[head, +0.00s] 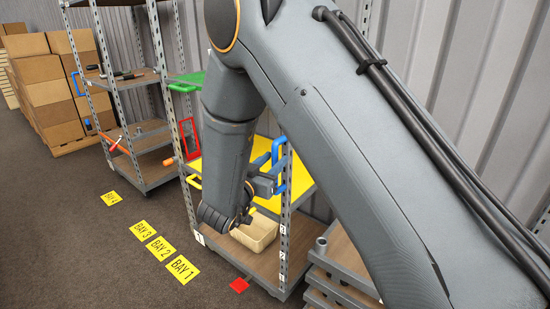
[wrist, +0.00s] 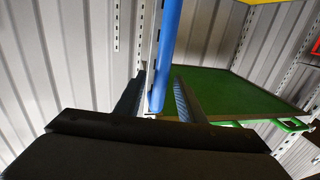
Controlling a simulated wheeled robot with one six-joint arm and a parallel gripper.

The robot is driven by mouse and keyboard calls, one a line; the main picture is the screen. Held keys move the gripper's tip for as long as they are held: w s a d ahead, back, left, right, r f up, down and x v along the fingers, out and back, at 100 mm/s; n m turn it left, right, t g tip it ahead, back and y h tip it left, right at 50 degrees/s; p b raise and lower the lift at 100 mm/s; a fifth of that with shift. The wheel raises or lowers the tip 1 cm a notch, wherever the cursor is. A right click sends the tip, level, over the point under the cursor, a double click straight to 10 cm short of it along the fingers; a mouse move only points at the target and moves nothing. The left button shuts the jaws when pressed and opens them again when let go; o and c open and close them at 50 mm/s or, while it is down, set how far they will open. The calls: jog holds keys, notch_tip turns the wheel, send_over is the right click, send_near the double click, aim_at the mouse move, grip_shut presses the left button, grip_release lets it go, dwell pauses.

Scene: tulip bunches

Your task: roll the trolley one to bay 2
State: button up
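A metal rack trolley with a yellow shelf (head: 219,160) stands at the middle of the head view, partly hidden by my arm. Its corner posts carry small white number labels, too small to read surely. A blue handle (head: 279,160) is fixed to its right-hand post. My gripper (head: 270,182) is at this handle. In the wrist view the blue handle bar (wrist: 165,50) runs between my gripper's fingers (wrist: 160,95), which look apart, with a gap beside the bar. Yellow floor labels read BAY 1 (head: 182,269), BAY 2 (head: 160,248) and BAY 3 (head: 142,230).
A beige bin (head: 258,232) is on the lower shelf. Another rack (head: 140,135) and stacked cartons (head: 50,95) stand at left. Low stacked platforms (head: 340,265) are at right. Corrugated wall behind; the floor at left front is clear.

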jog(key=shift+w+d, duration=0.3)
jog(key=shift+w, duration=0.35)
grip_shut()
